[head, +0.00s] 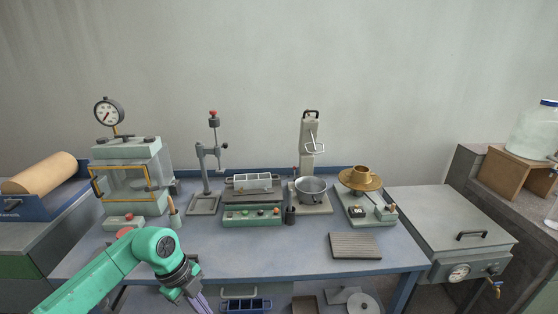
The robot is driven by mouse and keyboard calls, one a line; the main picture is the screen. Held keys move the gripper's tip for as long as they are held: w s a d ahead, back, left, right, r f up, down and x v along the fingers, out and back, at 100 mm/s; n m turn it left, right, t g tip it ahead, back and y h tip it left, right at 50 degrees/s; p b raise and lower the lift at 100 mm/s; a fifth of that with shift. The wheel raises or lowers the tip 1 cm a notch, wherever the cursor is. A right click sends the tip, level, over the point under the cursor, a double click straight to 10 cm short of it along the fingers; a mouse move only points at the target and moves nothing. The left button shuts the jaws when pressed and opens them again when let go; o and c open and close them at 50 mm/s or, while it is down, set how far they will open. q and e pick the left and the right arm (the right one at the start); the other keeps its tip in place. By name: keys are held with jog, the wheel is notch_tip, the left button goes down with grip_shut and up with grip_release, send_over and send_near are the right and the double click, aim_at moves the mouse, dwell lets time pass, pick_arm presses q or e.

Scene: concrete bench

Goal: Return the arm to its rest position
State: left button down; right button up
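My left arm (110,265) is green and comes in from the lower left. It bends down at a dark wrist joint in front of the bench's front left part. My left gripper (196,302) points down at the bottom edge of the head view. Its fingertips are cut off, so I cannot tell whether it is open or shut, or whether it holds anything. My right arm and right gripper are not in view.
The blue-grey bench (290,262) carries a glass-walled chamber (137,172), a stand (207,165), a green control box (252,215), a metal pot (311,190), a brass funnel-like piece (361,178) and a ribbed mat (356,245). A blue rack (246,304) sits below. The bench's front middle is bare.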

pick_arm(q)
jog(key=w+d+f+n+t+h, duration=0.4)
jog(key=w+d+n+t+h, duration=0.3)
jog(key=w+h, duration=0.25)
jog(key=s+a+f+n+t+y, duration=0.15)
jog(key=a+f+n+y, duration=0.3)
jog(key=f, duration=0.45)
jog(key=s+a+f+n+t+y, duration=0.1)
jog(key=a+f+n+t+y, duration=0.2)
jog(key=a+f, duration=0.4)
jog(key=s+a+f+n+g+y, duration=0.2)
jog(key=s+f, duration=0.6)
jog(key=s+a+f+n+g+y, duration=0.2)
jog(key=s+a+f+n+y, duration=0.1)
jog(key=s+f, duration=0.55)
jog(key=s+f+n+g, duration=0.1)
jog(key=s+f+g, duration=0.2)
jog(key=s, duration=0.8)
jog(key=s+d+f+n+g, duration=0.1)
jog(key=s+f+g, duration=0.2)
jog(key=s, duration=0.8)
jog(key=shift+d+f+y, duration=0.15)
jog(key=shift+f+y, duration=0.15)
jog(key=shift+f, duration=0.15)
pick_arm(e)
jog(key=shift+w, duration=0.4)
pick_arm(q)
jog(key=shift+w, duration=0.15)
